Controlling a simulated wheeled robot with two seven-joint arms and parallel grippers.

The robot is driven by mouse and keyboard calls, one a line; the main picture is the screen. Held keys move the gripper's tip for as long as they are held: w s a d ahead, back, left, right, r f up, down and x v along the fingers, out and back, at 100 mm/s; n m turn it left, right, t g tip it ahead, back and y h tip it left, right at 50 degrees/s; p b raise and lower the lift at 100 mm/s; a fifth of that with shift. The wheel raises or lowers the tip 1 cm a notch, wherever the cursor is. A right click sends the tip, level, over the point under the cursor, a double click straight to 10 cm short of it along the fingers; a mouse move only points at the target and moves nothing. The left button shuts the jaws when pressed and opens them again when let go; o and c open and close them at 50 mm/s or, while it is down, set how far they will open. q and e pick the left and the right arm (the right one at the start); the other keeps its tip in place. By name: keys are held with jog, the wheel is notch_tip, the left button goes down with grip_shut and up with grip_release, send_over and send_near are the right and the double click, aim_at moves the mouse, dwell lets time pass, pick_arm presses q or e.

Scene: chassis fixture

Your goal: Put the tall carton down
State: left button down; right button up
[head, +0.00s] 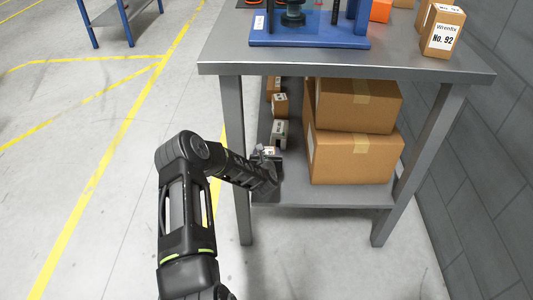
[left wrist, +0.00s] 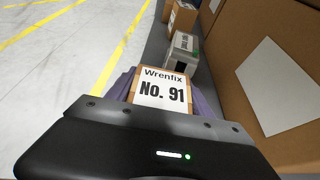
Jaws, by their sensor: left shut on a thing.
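The tall carton, a brown box with a white label reading "Wrenfix No. 91" (left wrist: 160,88), is between the fingers of my left gripper (left wrist: 158,100) in the left wrist view. My left gripper is shut on it. In the head view the left gripper (head: 268,160) reaches in at the left end of the table's lower shelf (head: 335,195), and only a small part of the carton (head: 270,150) shows. I cannot tell whether the carton's base touches the shelf. My right gripper is not in view.
A grey box (head: 280,133) and small brown cartons (head: 280,104) stand in a row behind the held carton. Two large stacked boxes (head: 355,155) fill the shelf to the right. The table's front left leg (head: 238,165) is close to my arm. A "No. 92" carton (head: 442,32) stands on the tabletop.

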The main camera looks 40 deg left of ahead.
pick_arm(q)
jog(key=c, duration=0.7)
grip_release()
jog(key=shift+f, duration=0.1)
jog(key=shift+r, duration=0.2)
jog(key=p+v, duration=0.3)
jog(key=v, duration=0.9)
jog(key=shift+f, duration=0.1)
jog(key=shift+d, duration=0.1)
